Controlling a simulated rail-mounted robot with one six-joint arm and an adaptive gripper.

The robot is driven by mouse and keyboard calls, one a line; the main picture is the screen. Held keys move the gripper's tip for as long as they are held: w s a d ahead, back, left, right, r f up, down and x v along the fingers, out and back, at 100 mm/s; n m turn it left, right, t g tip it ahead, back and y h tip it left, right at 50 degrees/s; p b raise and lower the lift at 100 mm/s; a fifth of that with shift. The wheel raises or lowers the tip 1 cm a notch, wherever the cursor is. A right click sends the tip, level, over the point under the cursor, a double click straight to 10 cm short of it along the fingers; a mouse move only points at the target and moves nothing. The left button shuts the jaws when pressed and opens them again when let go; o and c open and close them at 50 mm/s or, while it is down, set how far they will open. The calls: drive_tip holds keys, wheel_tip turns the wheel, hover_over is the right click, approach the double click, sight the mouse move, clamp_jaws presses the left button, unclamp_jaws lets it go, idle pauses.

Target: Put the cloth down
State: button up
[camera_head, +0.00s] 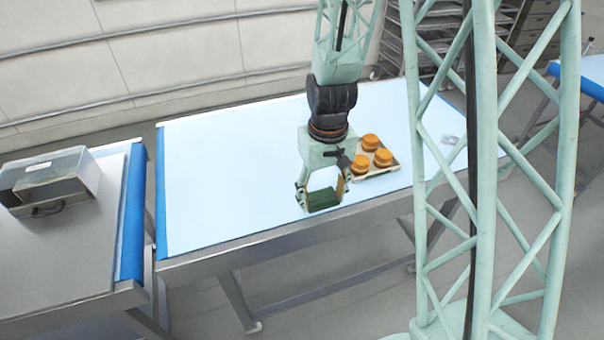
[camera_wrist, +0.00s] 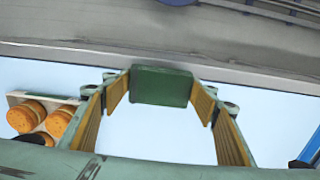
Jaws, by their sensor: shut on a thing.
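A dark green, block-shaped piece, which I take for the cloth (camera_head: 322,198), is between the fingertips of my gripper (camera_head: 324,203). In the wrist view the cloth (camera_wrist: 162,86) spans the gap between the yellow-padded fingers of my gripper (camera_wrist: 160,97), which is shut on it. My gripper points down over the front part of the pale blue table (camera_head: 225,180). I cannot tell whether the cloth touches the table.
A tray (camera_head: 384,173) with three orange rounds (camera_head: 370,142) is on the table just right of my gripper. A small greyish thing (camera_head: 448,140) lies farther right. The table's left part is clear. A metal box (camera_head: 55,180) stands on the left-hand table.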

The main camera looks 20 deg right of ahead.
drive_tip(key=shift+s, duration=0.35)
drive_tip(key=w+p, duration=0.1)
drive_tip(key=w, duration=0.4)
drive_tip(key=w+f+p, duration=0.1)
drive_tip(key=w, duration=0.4)
drive_tip(key=w+a+p, duration=0.1)
drive_tip(key=w, duration=0.5)
drive_tip(key=shift+a+f, duration=0.1)
drive_tip(key=shift+f, duration=0.1)
drive_tip(key=shift+f, duration=0.1)
drive_tip(key=shift+f+p, duration=0.5)
drive_tip(key=shift+f, duration=1.15)
drive_tip(key=shift+f+b, duration=0.3)
drive_tip(key=shift+f, duration=0.05)
drive_tip(key=o, duration=1.1)
drive_tip(key=shift+c, duration=0.2)
